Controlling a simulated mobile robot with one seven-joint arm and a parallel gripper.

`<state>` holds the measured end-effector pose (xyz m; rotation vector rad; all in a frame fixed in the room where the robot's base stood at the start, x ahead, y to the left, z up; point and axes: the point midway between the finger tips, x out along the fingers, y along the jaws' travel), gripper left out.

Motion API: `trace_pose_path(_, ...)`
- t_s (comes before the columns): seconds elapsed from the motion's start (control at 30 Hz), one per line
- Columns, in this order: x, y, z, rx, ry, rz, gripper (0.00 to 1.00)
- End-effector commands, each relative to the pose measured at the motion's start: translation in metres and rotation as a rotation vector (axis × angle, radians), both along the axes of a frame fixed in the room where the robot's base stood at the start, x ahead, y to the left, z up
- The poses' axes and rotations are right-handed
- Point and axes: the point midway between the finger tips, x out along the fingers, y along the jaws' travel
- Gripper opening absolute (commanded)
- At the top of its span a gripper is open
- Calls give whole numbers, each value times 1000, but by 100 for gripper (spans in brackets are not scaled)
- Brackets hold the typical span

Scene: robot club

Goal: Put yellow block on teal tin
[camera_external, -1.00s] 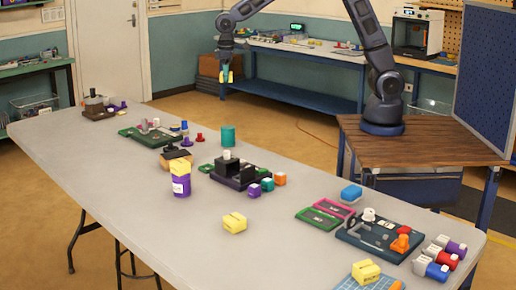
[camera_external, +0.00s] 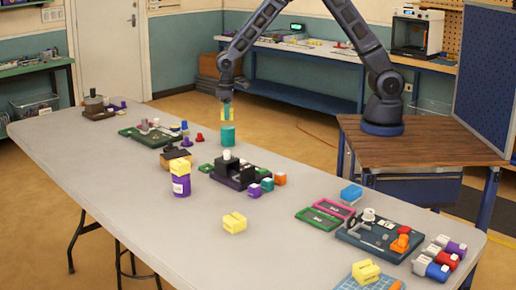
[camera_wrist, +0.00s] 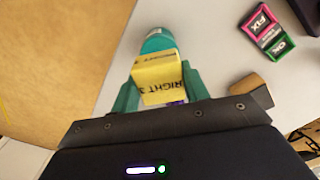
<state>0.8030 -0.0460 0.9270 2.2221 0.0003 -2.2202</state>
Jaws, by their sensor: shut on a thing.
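The yellow block (camera_external: 227,114) is held between the fingers of my gripper (camera_external: 227,108), just above the teal tin. In the wrist view the yellow block (camera_wrist: 157,78) shows black lettering and sits between the two green fingers of my gripper (camera_wrist: 160,90). The teal tin (camera_external: 228,137) stands upright near the far edge of the table. In the wrist view the teal tin (camera_wrist: 157,41) shows behind the block, which hides part of it. I cannot tell whether the block touches the tin's top.
A black device (camera_external: 232,177) with small coloured blocks stands just in front of the tin. Purple and red pegs (camera_external: 199,138) stand to its left. Another loose yellow block (camera_external: 235,222) lies on bare table (camera_external: 130,190).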

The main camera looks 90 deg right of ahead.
Motion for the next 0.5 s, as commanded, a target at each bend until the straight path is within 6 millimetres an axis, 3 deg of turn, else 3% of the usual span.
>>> trace_pose_path(0.2, -1, 0, -30, 0, 3, 0, 22)
trace_pose_path(0.5, 0, 0, -33, 0, 0, 0, 22)
